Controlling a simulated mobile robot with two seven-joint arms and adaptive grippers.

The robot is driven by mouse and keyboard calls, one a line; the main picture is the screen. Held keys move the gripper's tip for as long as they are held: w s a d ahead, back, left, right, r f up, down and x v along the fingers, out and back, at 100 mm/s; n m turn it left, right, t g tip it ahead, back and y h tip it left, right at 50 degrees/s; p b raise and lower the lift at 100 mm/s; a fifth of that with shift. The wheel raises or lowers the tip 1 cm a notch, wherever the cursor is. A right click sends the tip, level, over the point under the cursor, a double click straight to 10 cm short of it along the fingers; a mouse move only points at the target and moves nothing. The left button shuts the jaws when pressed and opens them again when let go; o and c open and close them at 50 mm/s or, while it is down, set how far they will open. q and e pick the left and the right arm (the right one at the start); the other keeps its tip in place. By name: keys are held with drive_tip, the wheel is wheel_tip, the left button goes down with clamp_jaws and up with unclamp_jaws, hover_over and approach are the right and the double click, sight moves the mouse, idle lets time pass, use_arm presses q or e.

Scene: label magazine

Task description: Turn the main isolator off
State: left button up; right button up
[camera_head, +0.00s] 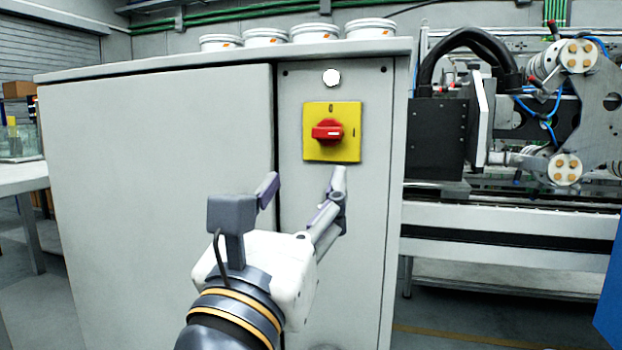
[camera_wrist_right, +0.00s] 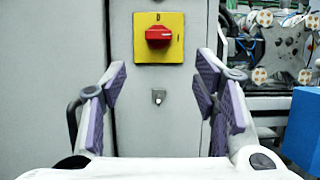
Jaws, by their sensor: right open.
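The main isolator is a red rotary handle (camera_head: 327,130) on a yellow square plate (camera_head: 345,152), set in the narrow right panel of a grey cabinet (camera_head: 160,150). The handle lies sideways, with its white mark toward the I at the right; an O stands at the top of the plate. In the right wrist view the red handle (camera_wrist_right: 158,37) shows above and between the fingers. My right gripper (camera_head: 303,180) is open and empty, in front of the cabinet and below the plate, apart from the handle. My left gripper is not in view.
A round white lamp or button (camera_head: 331,77) sits above the plate. A small keyed lock (camera_wrist_right: 158,97) shows below it in the wrist view. Several white tubs (camera_head: 370,28) stand on the cabinet top. Machinery (camera_head: 520,100) stands at the right; a table (camera_head: 22,178) is at the left.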

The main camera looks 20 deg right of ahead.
sight(326, 139)
drive_tip(key=p+x, duration=0.1)
drive_tip(key=x, duration=1.1)
drive_tip(key=shift+a, duration=0.1)
drive_tip(key=c, duration=1.2)
